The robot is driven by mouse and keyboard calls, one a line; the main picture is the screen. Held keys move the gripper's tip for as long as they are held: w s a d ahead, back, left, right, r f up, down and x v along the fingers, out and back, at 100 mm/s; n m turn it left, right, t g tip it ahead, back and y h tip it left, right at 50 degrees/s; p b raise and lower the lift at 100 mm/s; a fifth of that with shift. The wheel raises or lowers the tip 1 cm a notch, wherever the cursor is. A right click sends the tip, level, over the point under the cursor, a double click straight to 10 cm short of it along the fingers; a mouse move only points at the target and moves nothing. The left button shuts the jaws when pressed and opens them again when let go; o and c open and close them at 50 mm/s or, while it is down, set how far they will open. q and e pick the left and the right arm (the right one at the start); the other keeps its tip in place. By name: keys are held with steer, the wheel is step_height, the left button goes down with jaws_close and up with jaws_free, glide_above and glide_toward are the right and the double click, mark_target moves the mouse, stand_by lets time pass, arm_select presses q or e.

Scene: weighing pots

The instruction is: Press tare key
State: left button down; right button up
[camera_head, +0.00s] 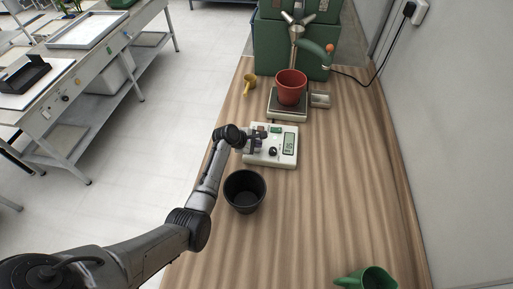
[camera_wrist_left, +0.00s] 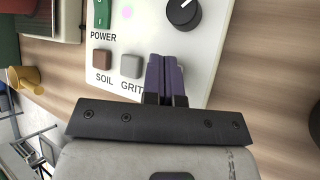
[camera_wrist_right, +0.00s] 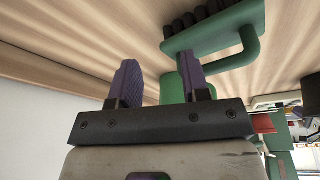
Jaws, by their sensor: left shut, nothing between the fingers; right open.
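The white control box (camera_head: 285,158) stands on the wooden bench with a green display, a dark knob and small keys. In the left wrist view its face (camera_wrist_left: 215,60) shows a green power switch (camera_wrist_left: 102,14), a brown key marked SOIL (camera_wrist_left: 102,58) and a grey key marked GRIT (camera_wrist_left: 131,66). No key marked TARE can be read. My left gripper (camera_head: 262,135) is over the box's left part. Its shut, empty fingertips (camera_wrist_left: 166,62) are just right of the GRIT key; contact cannot be told. My right gripper (camera_wrist_right: 158,75) is open, seen only in its wrist view.
A red pot (camera_head: 291,84) stands on a scale (camera_head: 287,115) behind the box. A black pot (camera_head: 244,190) stands in front of it. A green object (camera_head: 374,279) is at the near right; a green handled thing (camera_wrist_right: 215,38) shows beyond my right fingers. Bench right of the box is clear.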

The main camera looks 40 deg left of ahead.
mark_target(256, 149)
stand_by(0.3)
arm_select(q)
steer(key=shift+f, duration=0.55)
stand_by(0.6)
steer(key=shift+r+p, duration=0.95)
steer(key=shift+p, duration=0.25)
step_height(256, 149, up, 5)
steer(key=p, duration=0.6)
stand_by(0.7)
